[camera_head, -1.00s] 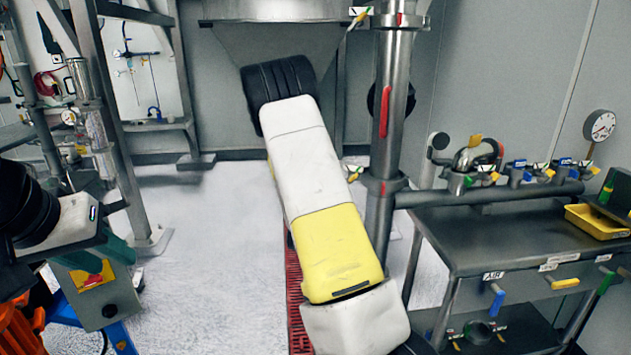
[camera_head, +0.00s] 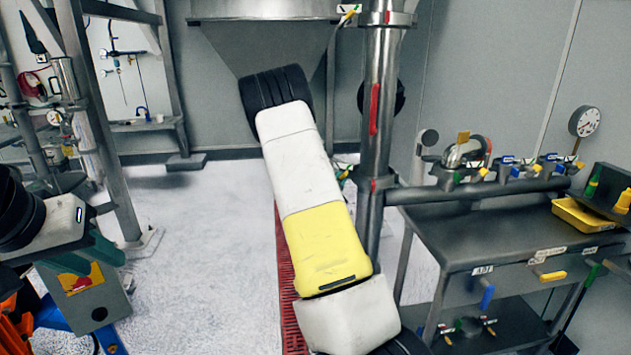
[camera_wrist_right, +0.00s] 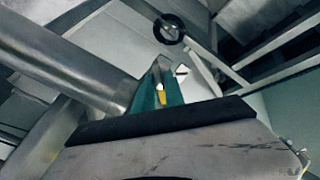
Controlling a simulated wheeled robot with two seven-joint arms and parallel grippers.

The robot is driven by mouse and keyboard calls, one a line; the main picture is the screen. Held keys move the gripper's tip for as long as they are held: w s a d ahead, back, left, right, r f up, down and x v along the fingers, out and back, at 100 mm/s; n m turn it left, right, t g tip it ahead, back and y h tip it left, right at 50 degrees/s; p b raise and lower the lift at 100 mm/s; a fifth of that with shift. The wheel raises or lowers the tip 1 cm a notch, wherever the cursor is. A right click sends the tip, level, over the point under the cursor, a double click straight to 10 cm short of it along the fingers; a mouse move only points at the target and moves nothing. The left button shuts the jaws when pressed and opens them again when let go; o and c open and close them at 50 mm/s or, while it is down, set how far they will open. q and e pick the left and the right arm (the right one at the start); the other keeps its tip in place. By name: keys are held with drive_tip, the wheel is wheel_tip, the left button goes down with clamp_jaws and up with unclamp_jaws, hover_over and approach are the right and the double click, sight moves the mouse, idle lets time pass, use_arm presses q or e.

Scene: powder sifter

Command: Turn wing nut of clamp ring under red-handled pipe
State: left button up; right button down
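A vertical steel pipe (camera_head: 381,90) with a red handle-like strip (camera_head: 374,108) stands right of centre in the head view. A collar, perhaps the clamp ring (camera_head: 378,184), sits on the pipe below the strip. A small coloured piece, possibly its wing nut (camera_head: 344,174), shows beside it, partly behind my right arm. My right gripper is hidden in the head view. In the right wrist view its teal fingers (camera_wrist_right: 160,88) are close together near a large steel pipe (camera_wrist_right: 70,70), with a small yellow-and-white piece between or behind them. My left gripper (camera_head: 98,256) is at the lower left.
A steel table (camera_head: 480,230) with a valve manifold (camera_head: 500,165) and a yellow tray (camera_head: 585,215) stands at the right. A hopper (camera_head: 265,45) hangs at the back. A steel frame (camera_head: 95,120) stands at the left. White floor (camera_head: 210,240) is open left of centre.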

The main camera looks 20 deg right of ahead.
drive_tip(key=shift+n, duration=0.3)
drive_tip(key=shift+a+n, duration=0.1)
drive_tip(key=shift+n, duration=8.2)
drive_tip(key=c, duration=1.5)
unclamp_jaws()
drive_tip(key=shift+c, duration=0.2)
drive_tip(key=shift+s, duration=0.1)
